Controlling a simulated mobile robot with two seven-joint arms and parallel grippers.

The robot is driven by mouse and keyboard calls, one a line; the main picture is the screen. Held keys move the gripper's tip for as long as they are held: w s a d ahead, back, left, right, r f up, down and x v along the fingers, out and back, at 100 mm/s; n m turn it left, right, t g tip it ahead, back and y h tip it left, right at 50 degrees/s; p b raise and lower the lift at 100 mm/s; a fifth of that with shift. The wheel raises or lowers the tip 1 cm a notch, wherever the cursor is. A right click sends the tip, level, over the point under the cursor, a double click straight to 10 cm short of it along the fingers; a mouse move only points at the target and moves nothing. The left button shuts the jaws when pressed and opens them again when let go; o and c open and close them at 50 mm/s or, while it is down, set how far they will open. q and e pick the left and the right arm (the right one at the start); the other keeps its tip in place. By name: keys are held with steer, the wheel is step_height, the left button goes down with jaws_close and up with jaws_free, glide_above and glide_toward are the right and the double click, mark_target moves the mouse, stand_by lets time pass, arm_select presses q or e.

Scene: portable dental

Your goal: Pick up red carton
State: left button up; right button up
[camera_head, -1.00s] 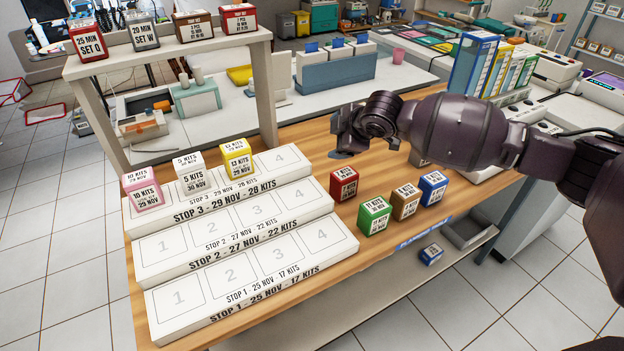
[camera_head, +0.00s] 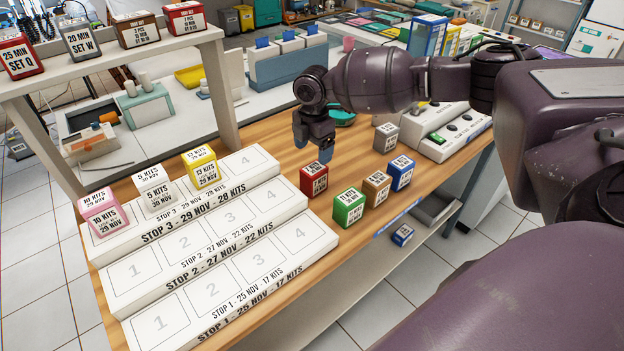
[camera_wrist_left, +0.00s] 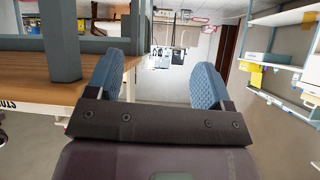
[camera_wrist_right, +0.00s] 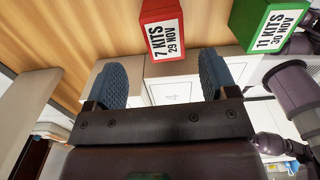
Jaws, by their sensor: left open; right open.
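The red carton (camera_head: 313,179) stands upright on the wooden table, just right of the stepped white racks. My right gripper (camera_head: 314,145) hangs above and just behind the red carton, fingers down, open and empty. Its two blue fingers (camera_wrist_right: 164,78) are apart in the right wrist view. My left gripper (camera_wrist_left: 158,82) is open and empty in its wrist view, beside a wooden table edge. It does not show in the head view.
Green (camera_head: 349,207), brown (camera_head: 376,188) and blue (camera_head: 401,172) cartons stand close to the right of the red one. A grey carton (camera_head: 385,137) stands farther back. Pink (camera_head: 103,212), white (camera_head: 153,187) and yellow (camera_head: 201,167) cartons stand on the top step.

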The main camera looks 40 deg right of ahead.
mark_target(316, 167)
steer(key=f, duration=0.6)
steer(key=f+b, duration=0.1)
steer(key=f, duration=0.2)
steer(key=shift+s+d, duration=0.2)
steer(key=shift+s, duration=0.05)
steer(key=c, duration=1)
steer(key=shift+r, duration=0.15)
